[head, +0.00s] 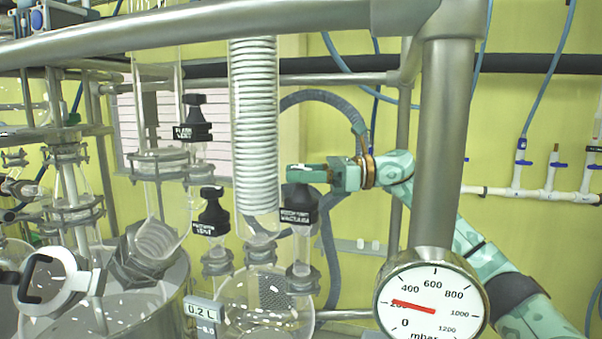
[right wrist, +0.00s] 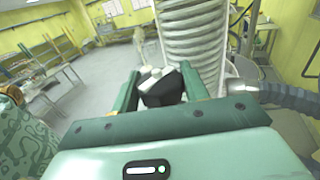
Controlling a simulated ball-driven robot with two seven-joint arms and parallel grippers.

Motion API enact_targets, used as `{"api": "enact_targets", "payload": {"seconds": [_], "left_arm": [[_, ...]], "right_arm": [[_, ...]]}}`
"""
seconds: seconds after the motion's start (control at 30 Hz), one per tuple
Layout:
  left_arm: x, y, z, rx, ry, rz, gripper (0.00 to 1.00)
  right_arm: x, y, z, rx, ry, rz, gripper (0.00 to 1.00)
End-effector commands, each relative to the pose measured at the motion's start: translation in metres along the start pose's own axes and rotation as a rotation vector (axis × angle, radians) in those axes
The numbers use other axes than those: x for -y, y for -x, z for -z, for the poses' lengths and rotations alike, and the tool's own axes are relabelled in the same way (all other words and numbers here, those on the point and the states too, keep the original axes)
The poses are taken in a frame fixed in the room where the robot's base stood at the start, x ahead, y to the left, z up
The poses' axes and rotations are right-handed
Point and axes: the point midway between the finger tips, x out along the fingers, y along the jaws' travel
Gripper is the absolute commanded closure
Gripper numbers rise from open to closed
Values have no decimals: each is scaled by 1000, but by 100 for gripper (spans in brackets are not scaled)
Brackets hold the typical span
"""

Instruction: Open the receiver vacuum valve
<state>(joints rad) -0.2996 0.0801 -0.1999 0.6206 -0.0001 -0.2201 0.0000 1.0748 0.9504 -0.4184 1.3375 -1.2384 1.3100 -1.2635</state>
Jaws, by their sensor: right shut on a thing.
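The receiver vacuum valve (head: 300,207) has a black knob with a white-lettered label and sits on a glass neck right of the coiled condenser. My right gripper (head: 305,174) reaches in from the right and is shut on the top of this knob. In the right wrist view the black knob (right wrist: 163,90) sits between the two green fingers of my right gripper (right wrist: 160,84). A small pale part shows on top of it. The knob's upper part is partly hidden by the fingers in the head view. My left gripper is not in view.
A glass condenser coil (head: 253,120) stands just left of the valve. Two other black knobs, a flash vent valve (head: 193,120) and another valve (head: 211,213), are farther left. A pressure gauge (head: 430,300) on a thick metal post stands at front right, needle near 200 mbar.

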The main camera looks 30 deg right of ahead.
Motion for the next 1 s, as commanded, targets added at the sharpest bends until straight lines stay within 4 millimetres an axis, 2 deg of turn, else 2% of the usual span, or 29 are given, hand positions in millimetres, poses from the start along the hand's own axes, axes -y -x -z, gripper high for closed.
{"api": "enact_targets", "payload": {"seconds": [0.07,0.1,0.17,0.43,0.57,0.67,1.0], "left_arm": [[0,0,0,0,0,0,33],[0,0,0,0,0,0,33],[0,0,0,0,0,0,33],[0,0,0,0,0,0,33],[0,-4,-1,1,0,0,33],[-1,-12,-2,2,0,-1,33],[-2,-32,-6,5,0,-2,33]], "right_arm": [[0,0,0,0,3,2,78],[0,0,0,0,3,2,47],[0,0,0,0,3,2,34],[0,1,0,-1,1,2,34],[1,11,2,-2,1,4,34],[1,29,3,-2,0,6,34],[1,120,2,0,1,7,34]]}}
